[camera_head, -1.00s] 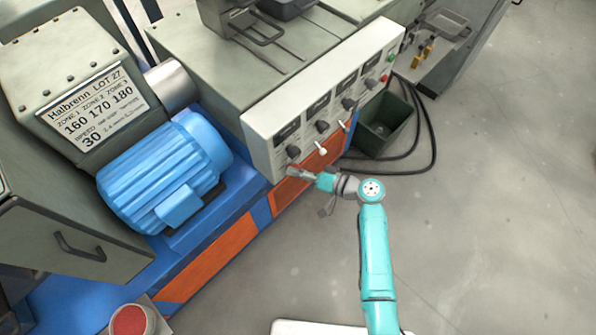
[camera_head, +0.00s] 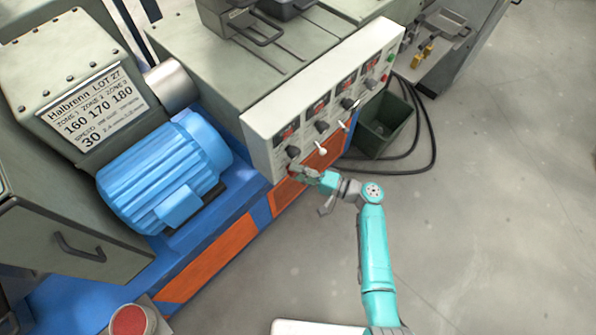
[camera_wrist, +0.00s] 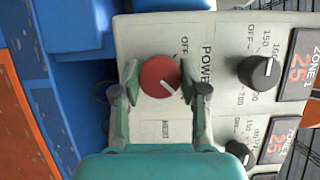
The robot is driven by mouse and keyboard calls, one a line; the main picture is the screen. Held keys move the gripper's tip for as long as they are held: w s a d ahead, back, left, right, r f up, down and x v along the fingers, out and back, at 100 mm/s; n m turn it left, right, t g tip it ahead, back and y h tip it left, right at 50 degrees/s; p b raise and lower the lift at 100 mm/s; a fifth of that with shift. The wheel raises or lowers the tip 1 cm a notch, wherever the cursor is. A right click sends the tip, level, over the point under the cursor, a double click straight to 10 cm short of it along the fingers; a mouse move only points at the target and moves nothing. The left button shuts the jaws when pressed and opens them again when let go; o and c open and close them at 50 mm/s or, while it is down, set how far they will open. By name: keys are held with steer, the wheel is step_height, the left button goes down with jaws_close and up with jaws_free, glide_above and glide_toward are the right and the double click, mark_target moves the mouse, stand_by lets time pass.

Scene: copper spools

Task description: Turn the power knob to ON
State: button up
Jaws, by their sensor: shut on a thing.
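The red power knob (camera_wrist: 158,74) is on the light panel (camera_wrist: 222,33) under the word POWER, in the wrist view. My gripper (camera_wrist: 157,80) has one finger on each side of the knob and is shut on it. The knob's white pointer line slants to the lower right in that view, away from the OFF label; no ON label can be read, and the right finger covers part of the panel there. In the head view my gripper (camera_head: 295,170) is at the panel's lower left end, where it largely hides the knob. The zone displays (camera_head: 318,107) glow red.
A black ZONE 1 knob (camera_wrist: 259,71) sits right of the power knob, beside a display (camera_wrist: 300,70) reading 25. Light toggle levers (camera_head: 321,151) stick out of the panel near my gripper. A dark green bin (camera_head: 385,130) and black hoses lie right; open floor is in front.

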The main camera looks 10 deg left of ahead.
stand_by(0.3)
steer(key=o, duration=1.1)
steer(key=shift+o, duration=0.2)
steer(key=shift+d, duration=0.1)
steer(key=v, duration=1.2)
